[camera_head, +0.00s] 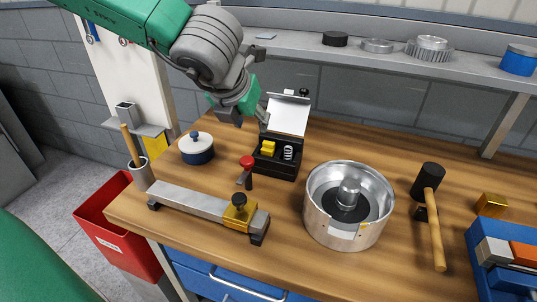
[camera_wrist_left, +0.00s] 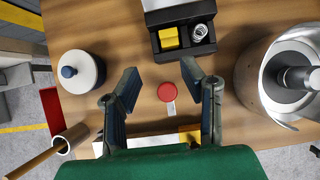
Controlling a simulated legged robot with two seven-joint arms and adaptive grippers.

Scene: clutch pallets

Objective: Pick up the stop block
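No label marks which thing is the stop block. A yellow block with a black knob (camera_head: 239,212) sits on the right part of a metal rail (camera_head: 187,202) near the front edge of the bench. Another yellow block (camera_head: 268,148) lies in an open black box (camera_head: 277,165); it also shows in the left wrist view (camera_wrist_left: 168,38). A small gold block (camera_head: 491,204) stands at the far right. My left gripper (camera_head: 247,112) is open and empty above the bench. In the left wrist view, its fingers (camera_wrist_left: 167,92) stand apart, with a red knob between them, lower down.
The red-topped knob (camera_head: 247,162) stands between box and rail. A blue pot with a white lid (camera_head: 197,148) is on the left. A metal drum (camera_head: 348,205), a mallet (camera_head: 432,200) and a blue crate (camera_head: 480,262) are on the right. A shelf runs behind.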

